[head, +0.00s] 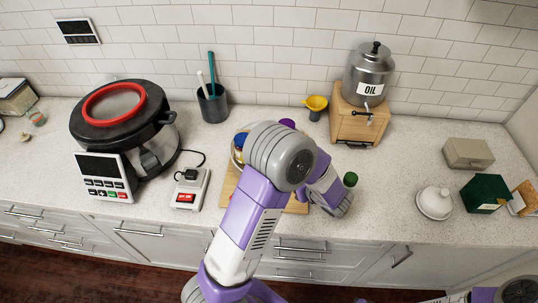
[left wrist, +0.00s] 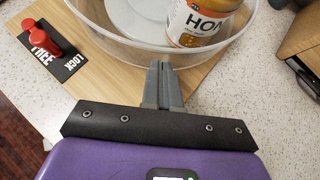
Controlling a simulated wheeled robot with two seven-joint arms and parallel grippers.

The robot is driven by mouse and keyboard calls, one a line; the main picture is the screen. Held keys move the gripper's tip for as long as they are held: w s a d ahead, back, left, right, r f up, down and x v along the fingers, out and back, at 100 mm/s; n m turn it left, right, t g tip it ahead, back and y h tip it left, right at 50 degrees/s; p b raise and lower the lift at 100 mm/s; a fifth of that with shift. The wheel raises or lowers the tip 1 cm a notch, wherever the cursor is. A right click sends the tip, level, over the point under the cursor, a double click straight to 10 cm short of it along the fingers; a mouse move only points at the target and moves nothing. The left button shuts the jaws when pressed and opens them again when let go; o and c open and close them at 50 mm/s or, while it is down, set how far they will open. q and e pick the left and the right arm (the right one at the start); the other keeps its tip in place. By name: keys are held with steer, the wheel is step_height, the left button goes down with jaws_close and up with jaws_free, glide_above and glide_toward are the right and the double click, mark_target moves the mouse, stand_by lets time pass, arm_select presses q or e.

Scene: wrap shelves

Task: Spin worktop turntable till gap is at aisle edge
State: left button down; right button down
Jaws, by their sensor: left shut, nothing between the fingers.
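The turntable is a clear round tray (left wrist: 112,48) on a wooden board (left wrist: 115,85), seen in the left wrist view. A honey jar (left wrist: 203,22) stands in it near the wall. My left gripper (left wrist: 158,68) is shut and empty, its tips at the outside of the clear wall; I cannot tell whether they touch. A red lever (left wrist: 38,38) lies by the word FREE on a black FREE/LOCK plate (left wrist: 72,66). In the head view my left arm hides most of the tray; my left gripper (head: 338,207) is near the counter front. I cannot make out the gap.
A green-lidded item (head: 350,179) is close beside my left gripper. A white dome (head: 434,203) is to the right, with clear counter between.

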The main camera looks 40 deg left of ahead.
arm_select(q)
steer(key=shift+d, duration=0.35)
steer(key=shift+s+d, duration=0.2)
steer(key=shift+d, duration=0.4)
steer(key=shift+s+d, duration=0.2)
steer(key=shift+d, duration=0.4)
steer(key=v, duration=0.7)
steer(key=shift+d+r, duration=0.15)
steer(key=shift+r, duration=0.05)
steer(key=shift+s+f, duration=0.1)
steer(key=shift+s, duration=0.05)
